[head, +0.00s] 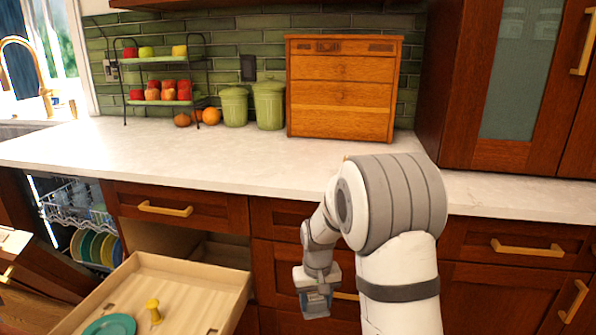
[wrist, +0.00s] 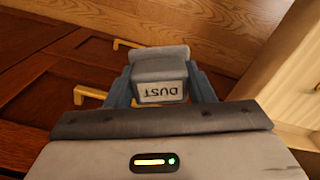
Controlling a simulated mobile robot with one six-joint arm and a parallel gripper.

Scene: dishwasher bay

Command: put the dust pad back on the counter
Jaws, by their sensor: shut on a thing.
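The dust pad (wrist: 160,68) is a grey block with a pale label reading DUST, upside down in the wrist view. My gripper (wrist: 163,90) is shut on it, with one blue-grey finger on each side. In the head view my gripper (head: 316,303) hangs low in front of the lower cabinets, below the counter's front edge and right of the open drawer. The pad is hard to make out there. The counter (head: 240,160) is white and runs across the picture, with a wide bare stretch in front of the things at its back.
An open drawer (head: 205,275) holds a teal plate (head: 110,326) and a yellow thing (head: 154,311). A dishwasher rack (head: 80,210) with plates is at left. A wooden drawer box (head: 342,88), green canisters (head: 269,105) and a fruit stand (head: 163,103) stand at the counter's back.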

